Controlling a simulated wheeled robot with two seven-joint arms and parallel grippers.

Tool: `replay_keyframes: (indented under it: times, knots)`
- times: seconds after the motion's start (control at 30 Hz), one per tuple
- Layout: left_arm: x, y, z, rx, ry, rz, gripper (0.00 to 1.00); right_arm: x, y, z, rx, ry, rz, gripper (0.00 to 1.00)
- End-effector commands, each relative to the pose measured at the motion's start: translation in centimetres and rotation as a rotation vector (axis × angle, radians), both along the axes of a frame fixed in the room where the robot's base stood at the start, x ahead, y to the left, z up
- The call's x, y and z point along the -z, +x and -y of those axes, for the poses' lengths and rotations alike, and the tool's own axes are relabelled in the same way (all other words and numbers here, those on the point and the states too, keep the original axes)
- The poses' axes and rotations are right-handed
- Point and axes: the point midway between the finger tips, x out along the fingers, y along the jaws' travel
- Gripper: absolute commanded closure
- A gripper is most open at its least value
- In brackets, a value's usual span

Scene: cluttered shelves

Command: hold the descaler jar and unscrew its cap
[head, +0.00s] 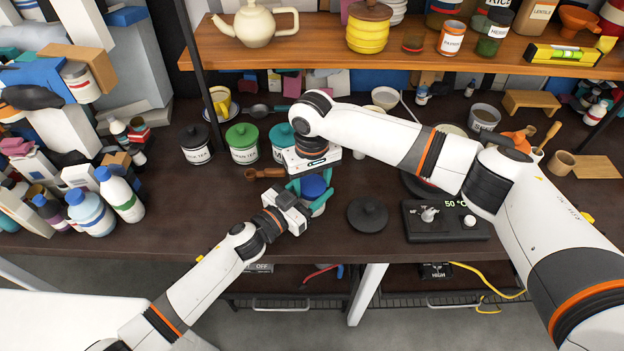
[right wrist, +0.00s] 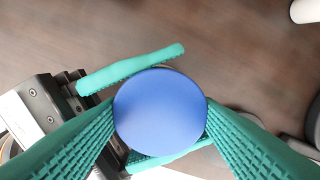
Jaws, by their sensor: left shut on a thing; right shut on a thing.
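The descaler jar (head: 317,206) stands on the dark counter, with a blue cap (head: 313,186) on top. Its label is mostly hidden by my grippers. My left gripper (head: 308,203) comes in low from the front left and is shut around the jar's body. My right gripper (head: 313,180) reaches down from above and is shut on the blue cap. In the right wrist view the round cap (right wrist: 160,112) sits between the green fingers of my right gripper (right wrist: 160,118). The green fingers of my left gripper (right wrist: 130,70) show behind it. The cap's threads are hidden.
Labelled canisters, including a green-lidded one (head: 243,145), stand behind the jar. A black round lid (head: 367,214) and a black hot plate controller (head: 446,222) lie to the right. White bottles (head: 121,195) crowd the left. A wooden shelf (head: 400,48) hangs above the counter's back.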

Motion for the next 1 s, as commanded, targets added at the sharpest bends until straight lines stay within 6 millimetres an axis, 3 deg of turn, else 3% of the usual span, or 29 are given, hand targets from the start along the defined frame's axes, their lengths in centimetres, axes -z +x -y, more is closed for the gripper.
replay_keyframes:
  times: [0.13, 0.27, 1.0]
  knots:
    - [0.04, -0.01, -0.04, 0.0, 0.001, -0.001, 1.0, -0.06, 0.04, 0.02, -0.144, 0.0, 0.001, 0.7]
    - [0.05, -0.01, -0.05, 0.0, 0.001, -0.001, 1.0, -0.05, 0.0, 0.03, -0.401, 0.0, -0.001, 0.68]
    - [0.05, 0.08, -0.15, -0.003, 0.002, -0.001, 1.0, -0.04, 0.08, 0.15, -0.373, -0.003, 0.0, 0.7]
